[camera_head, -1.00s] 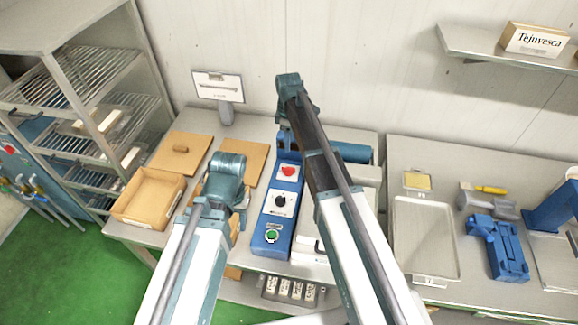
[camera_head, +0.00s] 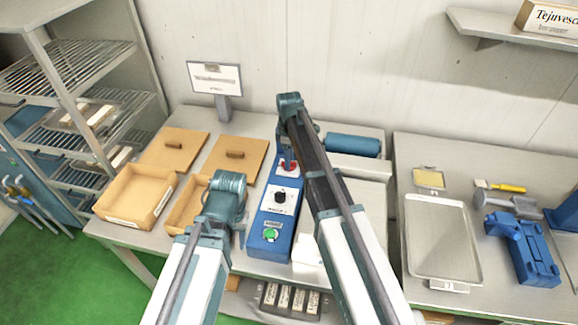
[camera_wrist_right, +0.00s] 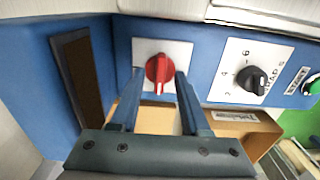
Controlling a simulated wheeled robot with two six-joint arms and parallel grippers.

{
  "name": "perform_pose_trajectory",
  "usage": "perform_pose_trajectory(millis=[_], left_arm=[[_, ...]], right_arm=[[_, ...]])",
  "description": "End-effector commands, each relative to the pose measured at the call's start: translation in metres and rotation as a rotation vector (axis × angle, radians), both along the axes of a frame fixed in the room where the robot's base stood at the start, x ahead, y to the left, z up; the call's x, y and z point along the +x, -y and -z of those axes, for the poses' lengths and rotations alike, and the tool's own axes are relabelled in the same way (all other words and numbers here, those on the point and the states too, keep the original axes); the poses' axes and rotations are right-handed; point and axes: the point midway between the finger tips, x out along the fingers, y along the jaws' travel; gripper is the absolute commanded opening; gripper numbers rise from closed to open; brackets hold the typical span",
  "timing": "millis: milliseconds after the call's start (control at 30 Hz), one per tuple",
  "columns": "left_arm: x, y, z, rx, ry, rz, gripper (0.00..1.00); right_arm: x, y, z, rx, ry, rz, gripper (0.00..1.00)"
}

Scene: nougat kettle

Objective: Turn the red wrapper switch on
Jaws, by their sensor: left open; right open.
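The red wrapper switch (camera_wrist_right: 160,70) is a red knob on a white plate on the blue control box, with a white mark pointing down in the right wrist view. In the head view the red switch (camera_head: 291,168) is partly hidden by my right gripper (camera_head: 286,158). In the right wrist view my right gripper (camera_wrist_right: 158,80) is open, with one finger on each side of the knob. I cannot tell whether the fingers touch it. My left arm is folded over the table left of the box; its gripper fingers are hidden.
The box also carries a black dial (camera_head: 280,197) and a green button (camera_head: 271,235). A wooden tray (camera_head: 112,212) and flat boards (camera_head: 178,146) lie to the left. A blue roller (camera_head: 352,146) and a metal tray (camera_head: 436,270) are to the right.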

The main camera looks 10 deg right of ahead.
Motion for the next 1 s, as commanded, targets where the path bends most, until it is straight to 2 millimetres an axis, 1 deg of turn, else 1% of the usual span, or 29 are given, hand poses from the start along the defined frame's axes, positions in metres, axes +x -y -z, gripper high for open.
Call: perform_pose_trajectory(millis=[33,300,367,400,567,600,1000], left_arm=[[0.0000,0.0000,0.0042,0.000,0.000,0.000,0.50],[0.0000,0.0000,0.0032,0.000,0.000,-0.001,0.50],[0.0000,0.0000,0.0032,0.000,0.000,-0.001,0.50],[0.0000,0.0000,0.0032,0.000,0.000,-0.001,0.50],[0.0000,0.0000,0.0033,0.000,0.000,-0.001,0.50],[0.0000,0.0000,0.0033,0.000,0.000,-0.001,0.50],[0.0000,0.0000,0.0033,0.000,0.000,-0.001,0.50]], right_arm=[[0.0000,0.0000,0.0043,0.000,0.000,0.000,0.46],[0.0000,0.0000,0.0032,0.000,0.000,0.000,0.46],[0.0000,0.0000,0.0032,0.000,0.000,0.000,0.37],[0.0000,0.0000,0.0032,0.000,0.000,0.000,0.30],[0.0000,0.0000,0.0033,0.000,0.000,0.000,0.01],[0.0000,0.0001,0.0033,0.000,0.000,0.000,0.00],[0.0000,0.0000,0.0033,0.000,0.000,0.019,0.00]])
